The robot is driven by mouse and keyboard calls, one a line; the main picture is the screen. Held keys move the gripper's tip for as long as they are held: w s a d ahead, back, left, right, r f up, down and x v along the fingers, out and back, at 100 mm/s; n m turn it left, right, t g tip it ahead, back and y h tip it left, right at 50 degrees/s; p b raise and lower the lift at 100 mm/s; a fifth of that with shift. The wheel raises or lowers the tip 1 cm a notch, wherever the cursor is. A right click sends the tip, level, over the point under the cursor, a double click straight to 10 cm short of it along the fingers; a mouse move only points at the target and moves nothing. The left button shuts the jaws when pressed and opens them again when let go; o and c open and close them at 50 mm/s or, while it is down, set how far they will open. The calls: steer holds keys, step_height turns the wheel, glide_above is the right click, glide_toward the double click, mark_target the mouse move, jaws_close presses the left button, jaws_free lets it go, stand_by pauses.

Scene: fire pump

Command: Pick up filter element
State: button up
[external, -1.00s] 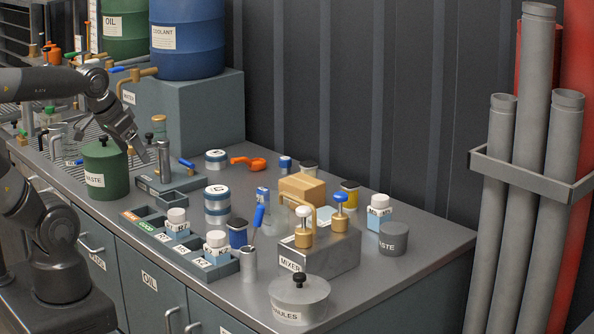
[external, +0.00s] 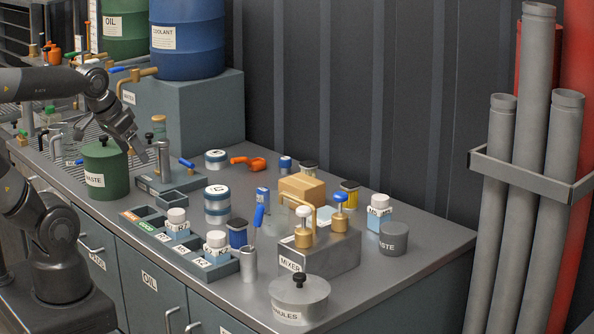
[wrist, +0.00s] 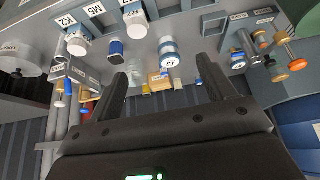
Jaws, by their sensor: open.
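My gripper (external: 139,147) is open and empty above the left part of the bench, beside the green WASTE canister (external: 103,171) and a grey upright cylinder (external: 164,158). In the wrist view its two dark fingers (wrist: 165,78) are spread wide with nothing between their tips that they touch. No thing is clearly marked as the filter element, so I cannot tell which it is. A blue-and-white banded cylinder (external: 217,204) stands mid-bench, and a similar short one (external: 215,159) stands farther back. Banded cylinders also show beyond the fingers in the wrist view (wrist: 168,50).
A compartment tray (external: 205,262) with small white-capped bottles lies at the bench front. The mixer block (external: 318,253), a lidded grey pot (external: 299,299) and a metal cup with blue-handled tool (external: 249,264) stand to the right. Blue drum (external: 187,40) is behind.

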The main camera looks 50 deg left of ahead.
steer(key=shift+c, duration=0.7)
steer(key=g, duration=0.7)
glide_above(238, 222)
steer(key=f, duration=0.7)
steer(key=w+f, duration=0.1)
steer(key=f, duration=0.2)
steer(key=shift+a+f, duration=0.2)
steer(key=shift+f, duration=0.05)
steer(key=shift+d+f, duration=0.3)
steer(key=shift+f, duration=0.3)
steer(key=f, duration=0.3)
steer(key=s+f, duration=0.1)
steer(key=f, duration=0.6)
steer(key=shift+s+a, duration=0.1)
steer(key=shift+s, duration=0.05)
